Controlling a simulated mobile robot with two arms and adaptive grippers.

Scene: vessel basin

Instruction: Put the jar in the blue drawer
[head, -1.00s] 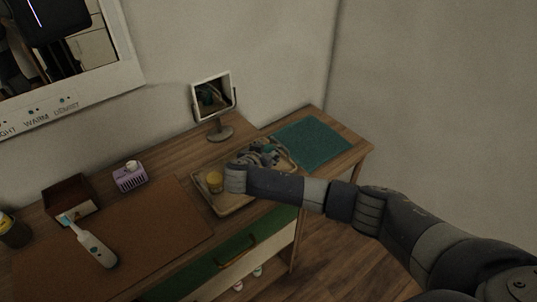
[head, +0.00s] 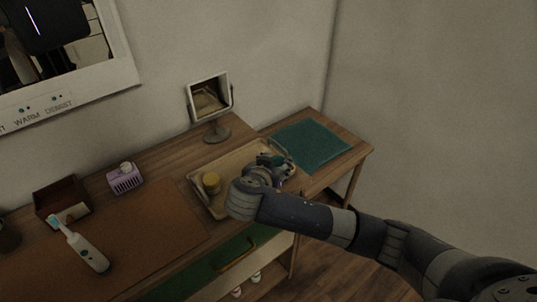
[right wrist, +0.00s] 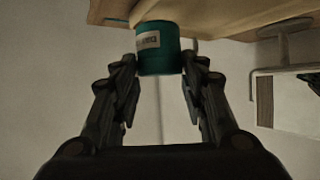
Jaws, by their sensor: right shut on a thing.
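A teal jar with a pale label (right wrist: 158,48) is between the fingertips of my right gripper (right wrist: 158,75) in the right wrist view. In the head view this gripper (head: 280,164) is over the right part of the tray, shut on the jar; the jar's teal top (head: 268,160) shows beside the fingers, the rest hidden. I cannot tell whether the jar touches the tray. A green drawer front (head: 218,266) with a brass handle (head: 236,254) is below the tabletop; no clearly blue drawer shows. My left gripper is not in view.
A purple box (head: 124,178), brown box (head: 62,197) and electric toothbrush (head: 84,250) are left. The brown mat's middle is clear.

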